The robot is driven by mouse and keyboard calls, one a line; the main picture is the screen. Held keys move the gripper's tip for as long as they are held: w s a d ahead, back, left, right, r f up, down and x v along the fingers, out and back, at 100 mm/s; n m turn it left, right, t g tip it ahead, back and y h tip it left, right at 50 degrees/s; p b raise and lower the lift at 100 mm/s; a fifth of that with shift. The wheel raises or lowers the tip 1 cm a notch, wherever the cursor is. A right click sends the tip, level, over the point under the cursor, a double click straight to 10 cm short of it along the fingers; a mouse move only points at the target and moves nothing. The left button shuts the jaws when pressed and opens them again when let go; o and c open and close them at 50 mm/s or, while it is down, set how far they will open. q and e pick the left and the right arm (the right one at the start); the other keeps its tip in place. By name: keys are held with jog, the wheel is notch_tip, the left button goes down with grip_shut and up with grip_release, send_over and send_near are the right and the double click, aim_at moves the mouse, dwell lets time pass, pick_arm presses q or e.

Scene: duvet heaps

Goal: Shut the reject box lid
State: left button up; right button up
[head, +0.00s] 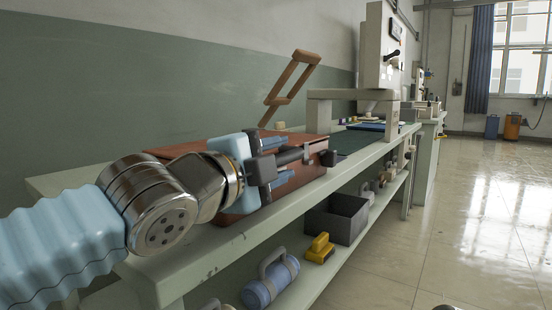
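A low reddish-brown wooden box (308,172) sits on the pale green workbench; it appears to be the reject box. My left arm and gripper hide much of it. A tilted, hollow wooden frame (272,100) rises behind it; I cannot tell whether this is part of its lid. My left gripper (283,161) is in front of the box, its two blue-tipped fingers spread apart. A dark bar (295,156) shows between and beyond the fingers; I cannot tell whether they touch it. A dark knob (330,158) shows at the box's right end. My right gripper is not in view.
The workbench (215,243) runs away along the green wall. A white machine (375,60) stands on it beyond the box. The lower shelf holds a grey bin (337,219), a yellow tool (320,248) and a blue cylinder (271,281).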

pick_arm(q)
jog(key=p+v, duration=0.1)
jog(key=v, duration=0.2)
jog(key=shift+r+p, duration=0.35)
jog(key=shift+p, duration=0.05)
jog(key=v, duration=1)
jog(key=shift+s+a+f+p, duration=0.25)
jog(key=shift+s+f+p, duration=0.05)
jog(key=shift+f, duration=0.1)
